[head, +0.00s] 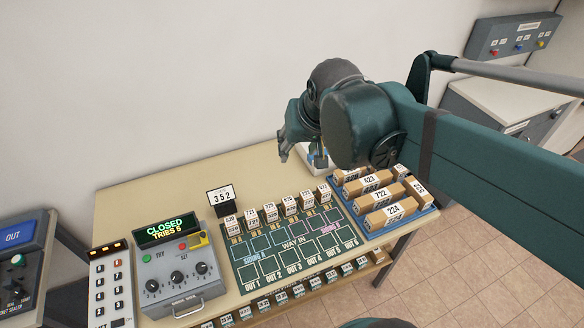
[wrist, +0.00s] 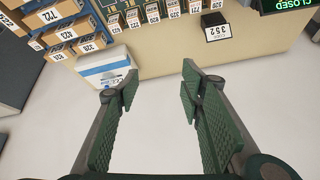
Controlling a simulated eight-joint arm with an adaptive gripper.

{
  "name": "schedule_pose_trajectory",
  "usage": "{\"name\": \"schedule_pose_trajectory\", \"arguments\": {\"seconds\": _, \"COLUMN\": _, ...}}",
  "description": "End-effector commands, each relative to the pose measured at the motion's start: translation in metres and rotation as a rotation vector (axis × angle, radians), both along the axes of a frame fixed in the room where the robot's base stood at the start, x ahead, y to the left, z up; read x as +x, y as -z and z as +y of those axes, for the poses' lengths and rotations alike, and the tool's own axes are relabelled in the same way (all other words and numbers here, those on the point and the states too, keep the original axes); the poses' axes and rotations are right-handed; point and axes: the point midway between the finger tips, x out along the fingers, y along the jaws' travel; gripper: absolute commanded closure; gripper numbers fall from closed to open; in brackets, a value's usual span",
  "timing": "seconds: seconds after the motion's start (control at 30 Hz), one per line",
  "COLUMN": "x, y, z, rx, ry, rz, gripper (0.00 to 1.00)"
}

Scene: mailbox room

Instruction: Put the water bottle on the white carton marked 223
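My gripper (wrist: 157,82) is open, with nothing between its fingers in the wrist view. In the head view my gripper (head: 284,146) is above the back right part of the table, pointing down and left. A white carton with a blue band (wrist: 104,68) is beside the left finger in the wrist view, near the table edge. Its marking is too small to read. In the head view only part of a white thing with blue (head: 309,157) shows behind my gripper; my arm hides the rest. I cannot make out the water bottle in either view.
A blue tray (head: 424,213) of brown numbered cartons is at the table's right end. A green board (head: 262,262) with small cartons along its back row is in the middle. A control box (head: 172,275) reads CLOSED. A 352 sign (head: 221,198) stands behind. The table's back left is clear.

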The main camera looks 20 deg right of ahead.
Motion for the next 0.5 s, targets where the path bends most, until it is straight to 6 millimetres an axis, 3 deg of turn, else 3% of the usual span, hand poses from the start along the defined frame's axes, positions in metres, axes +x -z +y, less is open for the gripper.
{"name": "schedule_pose_trajectory", "arguments": {"seconds": 0.2, "x": -0.034, "y": 0.011, "z": 0.016, "rx": -0.046, "ry": -0.105, "rz": -0.043, "gripper": 0.61}}
{"name": "schedule_pose_trajectory", "arguments": {"seconds": 0.5, "x": -0.064, "y": 0.026, "z": 0.03, "rx": -0.098, "ry": -0.21, "rz": -0.09, "gripper": 0.61}}
